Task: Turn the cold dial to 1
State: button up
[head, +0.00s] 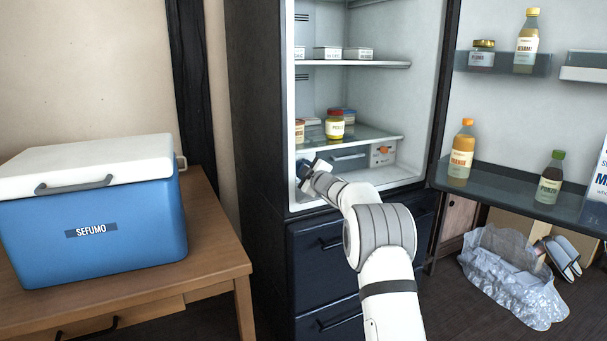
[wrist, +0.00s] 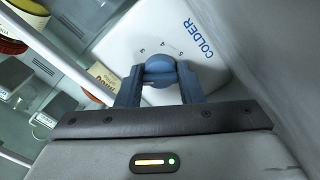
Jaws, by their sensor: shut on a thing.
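The cold dial (wrist: 160,69) is a round blue-grey knob on a white housing (wrist: 140,35), seen in the wrist view. The numbers 3, 4 and 5 show around it, with the word COLDER to the right; the other numbers are hidden. I cannot make out where its pointer stands. My gripper (wrist: 160,80) is shut on the dial, one blue finger on each side. In the head view my gripper (head: 307,169) is low at the left inner side of the open fridge; I cannot tell the dial apart there.
A glass shelf (head: 375,134) with a red-lidded jar (head: 335,124) is just above my gripper. The open door (head: 500,190) holds several bottles at right. A blue cooler (head: 95,240) stands on a wooden table (head: 215,250) at left.

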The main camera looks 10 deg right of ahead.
jog(key=n+b, duration=0.1)
jog(key=n, duration=0.2)
jog(key=shift+f+n+b, duration=0.15)
jog(key=shift+n+b, duration=0.9)
jog(key=shift+n, duration=0.95)
jog(key=o, duration=1)
jog(key=shift+c, duration=0.2)
jog(key=shift+s+r, duration=0.1)
jog(key=shift+r, duration=0.1)
jog(key=shift+v, duration=3.8)
